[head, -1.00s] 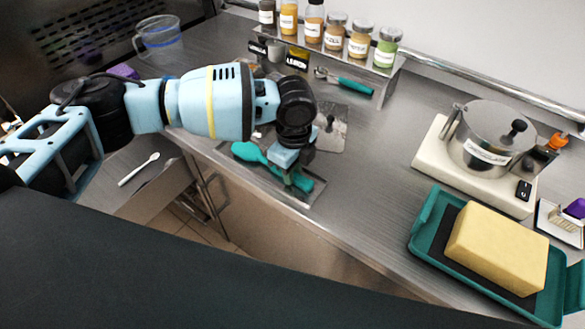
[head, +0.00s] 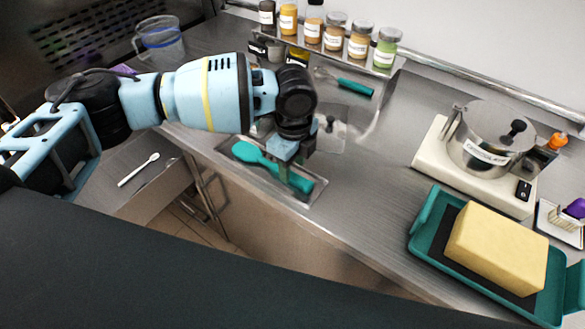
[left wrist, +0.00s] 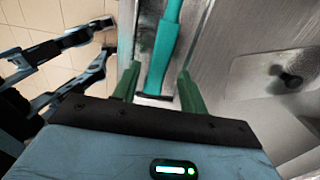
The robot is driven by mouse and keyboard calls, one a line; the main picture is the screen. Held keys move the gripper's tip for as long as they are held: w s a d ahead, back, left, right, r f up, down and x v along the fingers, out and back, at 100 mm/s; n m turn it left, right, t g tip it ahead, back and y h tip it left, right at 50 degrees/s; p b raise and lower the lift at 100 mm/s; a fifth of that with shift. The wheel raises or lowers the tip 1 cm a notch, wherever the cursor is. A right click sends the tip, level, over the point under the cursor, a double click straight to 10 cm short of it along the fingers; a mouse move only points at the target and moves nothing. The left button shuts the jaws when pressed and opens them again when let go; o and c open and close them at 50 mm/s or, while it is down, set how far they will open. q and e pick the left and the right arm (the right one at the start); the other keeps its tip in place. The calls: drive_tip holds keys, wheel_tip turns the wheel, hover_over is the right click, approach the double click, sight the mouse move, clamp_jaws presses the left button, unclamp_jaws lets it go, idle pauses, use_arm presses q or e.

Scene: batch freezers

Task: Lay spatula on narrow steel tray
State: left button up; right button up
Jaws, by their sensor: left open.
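The teal spatula (head: 262,160) lies lengthwise on the narrow steel tray (head: 312,197) at the counter's front edge. Its broad head is at the left end and its handle points to the right. My left gripper (head: 293,172) is over the handle, with its fingers open. In the left wrist view the handle of the spatula (left wrist: 160,55) runs between the two spread fingers of the left gripper (left wrist: 157,78), with gaps on both sides. The tray (left wrist: 193,32) shows beneath it there.
A steel plate with a black knob (head: 328,130) lies behind the tray. A teal-handled tool (head: 355,87) lies by the jar shelf (head: 385,75). An open drawer with a white spoon (head: 138,170) is at left. Scale, pot and teal butter tray (head: 425,225) stand at right.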

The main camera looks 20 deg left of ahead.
use_arm(q)
wheel_tip(320, 180, up, 10)
idle(0.3)
drive_tip(key=shift+s+d+f, duration=0.1)
drive_tip(key=shift+d+f, duration=0.05)
drive_tip(key=shift+f, duration=0.1)
